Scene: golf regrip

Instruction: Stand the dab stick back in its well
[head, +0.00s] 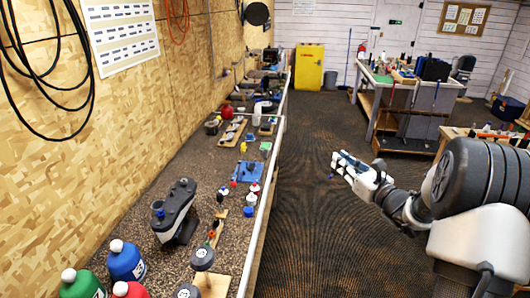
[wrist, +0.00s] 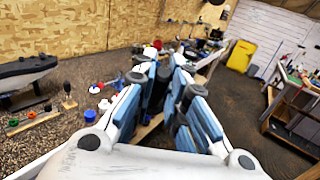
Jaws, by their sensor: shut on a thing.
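My gripper (head: 350,165) is over the dark floor, to the right of the long workbench. Its blue and white fingers (wrist: 170,82) are drawn close together in the wrist view. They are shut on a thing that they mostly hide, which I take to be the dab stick. A small dark blue bit (head: 331,177) shows just below the fingertips in the head view. I cannot make out the stick's shape or tilt. A wooden rack with coloured knobs (wrist: 32,122) lies on the bench. I cannot tell which part of the bench holds the well.
The long bench (head: 165,262) has a pale edge on its right. A grey machine (head: 176,212), a blue tray (head: 248,172) and several bottles (head: 126,262) crowd it. A yellow cabinet (head: 309,67) stands at the back. The aisle floor (head: 315,120) is clear.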

